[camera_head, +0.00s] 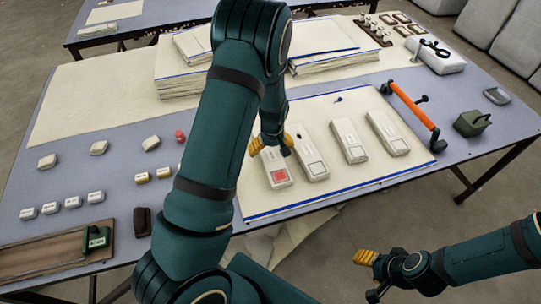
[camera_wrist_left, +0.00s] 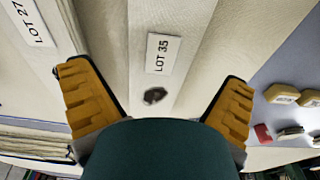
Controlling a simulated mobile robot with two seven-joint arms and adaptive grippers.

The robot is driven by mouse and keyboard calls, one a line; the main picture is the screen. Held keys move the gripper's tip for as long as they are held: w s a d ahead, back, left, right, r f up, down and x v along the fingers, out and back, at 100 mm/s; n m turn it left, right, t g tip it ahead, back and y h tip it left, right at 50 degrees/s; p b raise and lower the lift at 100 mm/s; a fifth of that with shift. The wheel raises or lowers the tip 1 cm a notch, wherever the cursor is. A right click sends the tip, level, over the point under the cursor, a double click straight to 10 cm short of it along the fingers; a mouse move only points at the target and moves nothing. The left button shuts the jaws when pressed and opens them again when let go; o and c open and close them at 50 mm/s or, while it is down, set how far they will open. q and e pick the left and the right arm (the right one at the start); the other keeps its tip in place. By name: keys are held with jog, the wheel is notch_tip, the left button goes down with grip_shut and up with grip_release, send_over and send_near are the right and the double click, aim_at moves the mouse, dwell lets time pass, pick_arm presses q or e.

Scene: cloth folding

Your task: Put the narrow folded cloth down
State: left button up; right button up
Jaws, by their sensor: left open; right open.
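Several narrow folded cream cloths lie side by side on a cream sheet with blue edges (camera_head: 400,168) on the table. The leftmost cloth (camera_head: 278,183) has a red patch at its near end. My left gripper (camera_head: 270,143) is open over its far part. In the left wrist view, the open fingers (camera_wrist_left: 160,100) stand apart on either side of a cloth labelled LOT 35 (camera_wrist_left: 185,20) with a dark mark. I cannot tell whether they touch it. A cloth labelled LOT 27 (camera_wrist_left: 60,20) lies beside it. My right gripper (camera_head: 367,262) is open and empty beyond the table's front edge.
An orange-handled bar (camera_head: 412,108) and a dark green box (camera_head: 471,123) stand right of the cloths. Stacks of folded cloth (camera_head: 330,62) lie behind. Small pale blocks (camera_head: 98,147) and a red piece (camera_head: 180,136) sit to the left. My left arm hides part of the table.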

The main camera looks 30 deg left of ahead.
aim_at(271, 152)
pick_arm(q)
jog(key=f, duration=0.3)
jog(key=shift+w+a+f+b, duration=0.25)
jog(key=shift+f+b, duration=0.15)
jog(key=shift+r, duration=0.1)
jog(key=c, duration=1.2)
pick_arm(e)
jog(key=shift+w+f, duration=0.15)
jog(key=shift+f, duration=0.4)
pick_arm(q)
jog(key=shift+r, duration=0.1)
notch_tip(271, 152, up, 10)
jog(key=p, duration=0.2)
jog(key=shift+p, duration=0.3)
pick_arm(e)
jog(key=shift+s+r, duration=0.25)
jog(key=shift+r, duration=1)
jog(key=shift+c, duration=0.7)
pick_arm(q)
jog(key=s+d+r+m, duration=0.1)
jog(key=s+d+m, duration=0.3)
jog(key=d, duration=0.3)
jog(key=s+d+r+m+h, duration=0.1)
jog(key=s+d+m, duration=0.2)
jog(key=d+m, duration=0.3)
jog(key=shift+s+d, duration=0.35)
jog(key=shift+d, duration=0.4)
